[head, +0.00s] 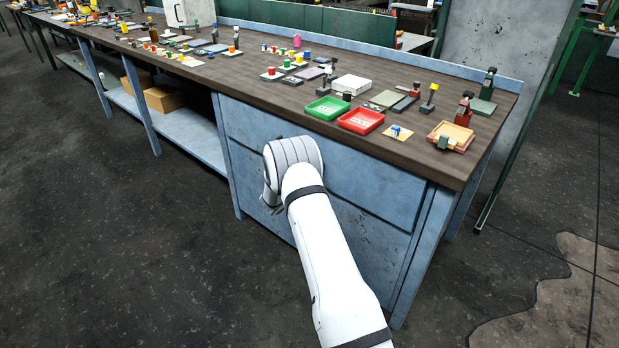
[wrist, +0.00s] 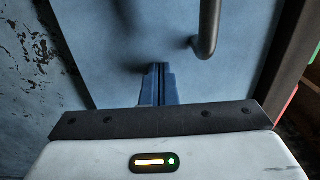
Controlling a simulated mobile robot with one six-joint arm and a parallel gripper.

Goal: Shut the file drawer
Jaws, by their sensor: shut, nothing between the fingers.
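The file drawer is a blue metal front (head: 372,200) under the worktop, and it looks about flush with the bench frame in the head view. I cannot tell whether a small gap is left. In the wrist view its blue face (wrist: 115,50) fills the middle, with a dark bar handle (wrist: 208,32) at the upper right. My gripper (wrist: 160,68) is shut and empty, its blue fingertips pointing at the drawer face beside the handle. I cannot tell if they touch. In the head view my white arm and wrist hide the gripper and part of the drawer front.
A second, scuffed blue front (head: 358,238) lies below. The dark worktop (head: 420,165) overhangs the drawers and carries a green tray (head: 327,108), a red tray (head: 361,120) and many small items. An open shelf with cardboard boxes (head: 163,98) is at left. The floor in front is clear.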

